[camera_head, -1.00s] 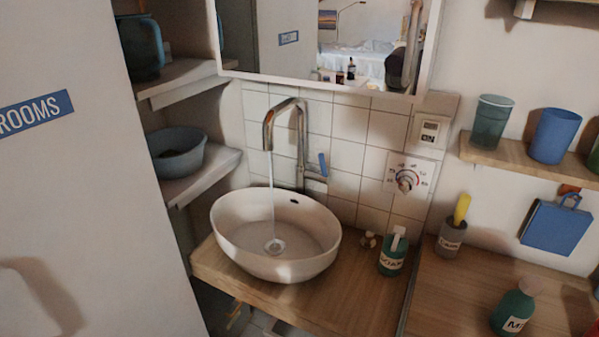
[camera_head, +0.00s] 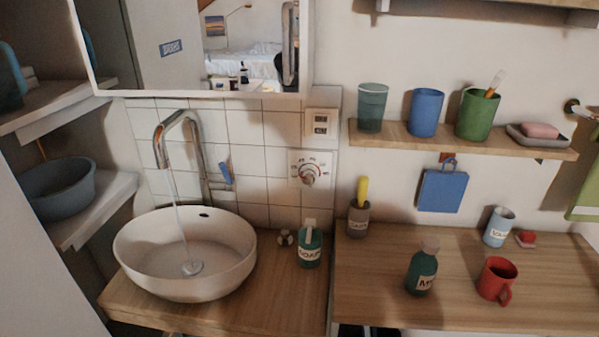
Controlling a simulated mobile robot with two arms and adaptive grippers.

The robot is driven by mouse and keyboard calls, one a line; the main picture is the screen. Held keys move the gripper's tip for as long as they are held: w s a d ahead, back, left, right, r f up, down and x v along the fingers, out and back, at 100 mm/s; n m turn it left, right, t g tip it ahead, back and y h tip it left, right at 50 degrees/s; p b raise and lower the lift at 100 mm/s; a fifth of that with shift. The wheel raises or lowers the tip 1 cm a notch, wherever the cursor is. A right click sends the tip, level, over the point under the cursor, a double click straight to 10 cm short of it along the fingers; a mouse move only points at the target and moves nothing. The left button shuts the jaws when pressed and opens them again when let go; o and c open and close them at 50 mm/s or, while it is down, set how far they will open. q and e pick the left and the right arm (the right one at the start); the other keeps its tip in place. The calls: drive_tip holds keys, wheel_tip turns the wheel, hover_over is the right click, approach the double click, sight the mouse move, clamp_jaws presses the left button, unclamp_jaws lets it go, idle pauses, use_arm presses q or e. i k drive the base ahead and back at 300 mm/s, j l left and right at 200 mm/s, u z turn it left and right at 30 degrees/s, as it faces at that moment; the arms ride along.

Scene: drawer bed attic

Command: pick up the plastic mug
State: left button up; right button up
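A red mug (camera_head: 496,279) with a handle stands upright on the wooden counter at the lower right. It is the only cup with a visible handle; I cannot tell its material for sure. A dark green bottle (camera_head: 422,272) with a white label stands just left of it. A pale blue labelled cup (camera_head: 499,226) stands behind it. Neither of my grippers shows in the head view.
A white basin (camera_head: 185,285) with running water stands on the left counter. A soap bottle (camera_head: 310,249) and a grey holder (camera_head: 358,220) stand between basin and mug. A wall shelf (camera_head: 400,136) bears several cups. The counter's right front is clear.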

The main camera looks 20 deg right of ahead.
sight(495, 280)
drive_tip(key=z, duration=1.8)
